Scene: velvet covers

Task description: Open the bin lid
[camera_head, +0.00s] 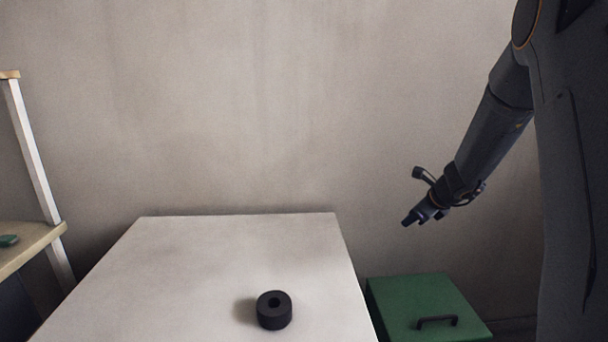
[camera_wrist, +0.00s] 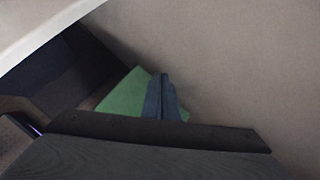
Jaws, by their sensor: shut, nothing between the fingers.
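The green bin lid (camera_head: 410,299) lies flat and closed at the lower right of the head view, right of the white table. Its dark bar handle (camera_head: 437,321) stands on top near the front edge. My gripper (camera_head: 408,221) is in the air above and behind the lid, apart from it, with its fingers together and empty. In the wrist view my gripper's fingers (camera_wrist: 160,80) are closed together in front of part of the green lid (camera_wrist: 125,97). The handle is not visible there, and the bin's body is mostly out of view.
A white table (camera_head: 180,270) fills the lower middle, with a black ring-shaped object (camera_head: 274,311) on it. A wooden shelf (camera_head: 35,248) with a small green item stands at the left. A bare wall (camera_head: 250,110) closes off the back.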

